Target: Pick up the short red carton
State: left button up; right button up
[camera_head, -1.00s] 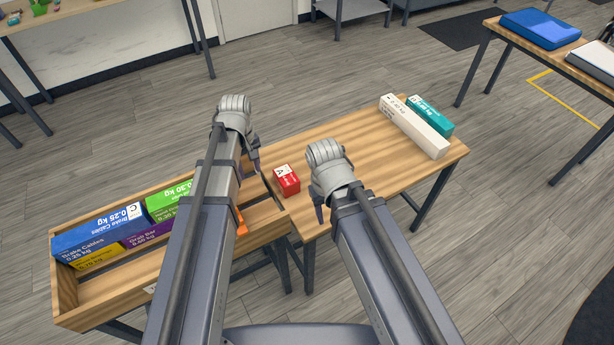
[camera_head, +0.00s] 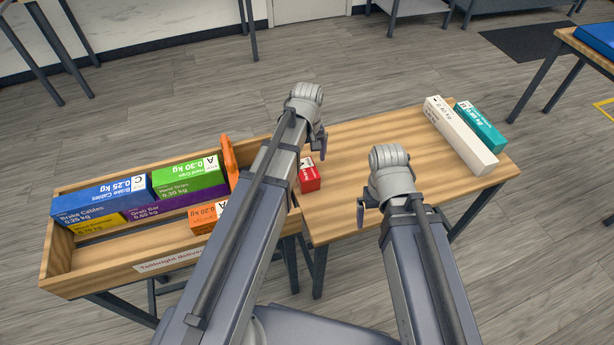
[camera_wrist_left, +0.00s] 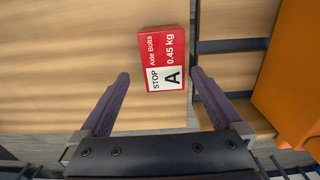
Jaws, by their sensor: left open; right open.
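The short red carton (camera_head: 310,180) stands on the wooden table near its left edge, partly hidden behind my left arm in the head view. In the left wrist view the red carton (camera_wrist_left: 163,47) shows a red and white face reading "Axle Bolts 0.45 kg" and a letter A. My left gripper (camera_wrist_left: 160,76) is open, with its purple fingers apart on either side of the carton's near end in the picture; I cannot tell the height gap. In the head view my left gripper (camera_head: 319,142) is just beyond the carton. My right gripper (camera_head: 366,204) is open and empty, right of the carton.
A wooden tray (camera_head: 61,249) at left holds several cartons, including blue (camera_head: 103,202), green (camera_head: 188,178) and orange ones. An orange upright piece (camera_head: 229,160) stands beside my left arm. White (camera_head: 459,137) and teal (camera_head: 481,126) long cartons lie at the table's far right. The table's middle is clear.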

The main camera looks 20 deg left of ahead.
aim_at(307, 169)
pick_arm(q)
jog(key=f+b, duration=0.4)
jog(key=f, duration=0.1)
jog(key=shift+s+b, duration=0.35)
grip_shut()
dwell(0.5)
